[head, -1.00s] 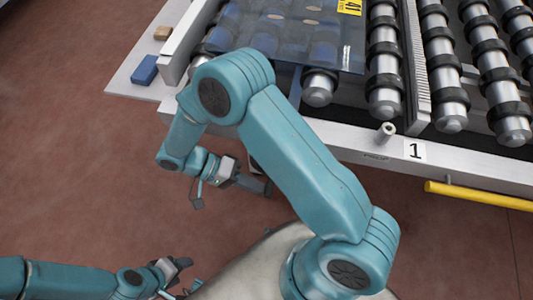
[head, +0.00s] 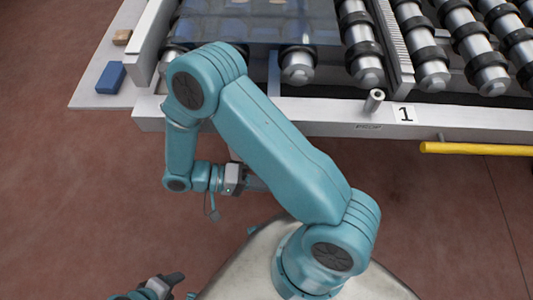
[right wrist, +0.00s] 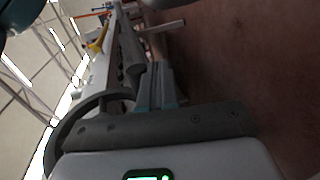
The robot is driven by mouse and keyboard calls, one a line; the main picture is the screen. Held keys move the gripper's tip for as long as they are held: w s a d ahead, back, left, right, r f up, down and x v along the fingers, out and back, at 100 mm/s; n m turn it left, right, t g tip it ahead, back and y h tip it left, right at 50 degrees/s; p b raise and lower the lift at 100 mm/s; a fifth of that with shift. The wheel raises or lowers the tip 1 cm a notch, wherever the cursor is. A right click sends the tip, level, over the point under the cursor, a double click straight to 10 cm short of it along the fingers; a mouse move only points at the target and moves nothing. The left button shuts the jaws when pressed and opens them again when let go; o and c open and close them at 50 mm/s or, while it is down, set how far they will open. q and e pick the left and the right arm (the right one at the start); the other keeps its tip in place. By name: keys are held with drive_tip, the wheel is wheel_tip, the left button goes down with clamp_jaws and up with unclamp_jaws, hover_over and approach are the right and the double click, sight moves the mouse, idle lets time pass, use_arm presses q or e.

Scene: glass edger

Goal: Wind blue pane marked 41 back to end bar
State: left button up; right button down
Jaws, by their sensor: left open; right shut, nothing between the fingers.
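The blue see-through pane (head: 262,32) lies on the rollers at the top of the head view; its upper part is cut off and no 41 mark shows now. A grey bar (head: 150,42) stands beside the pane's left side; I cannot tell whether it is the end bar. A short metal stub (head: 373,101) sticks out of the front rail near the label 1. My left gripper (head: 174,283) is open and empty at the bottom left, far from the machine. My right gripper (head: 254,184) is shut and empty below the front rail, partly behind my own arm; its fingers show in the right wrist view (right wrist: 156,85).
A blue block (head: 111,77) and a tan block (head: 122,37) lie on the pale shelf (head: 86,99) at the left. Bare rollers (head: 410,40) fill the right. A yellow bar (head: 475,149) runs along the front right. The brown floor (head: 75,190) is clear.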

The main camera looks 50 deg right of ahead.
use_arm(q)
drive_tip(key=shift+s+r, duration=0.1)
drive_tip(key=shift+s, duration=0.1)
use_arm(e)
drive_tip(key=shift+d, duration=0.15)
drive_tip(key=shift+w, duration=0.2)
use_arm(q)
drive_tip(key=shift+w+d, duration=0.1)
idle(0.4)
idle(0.5)
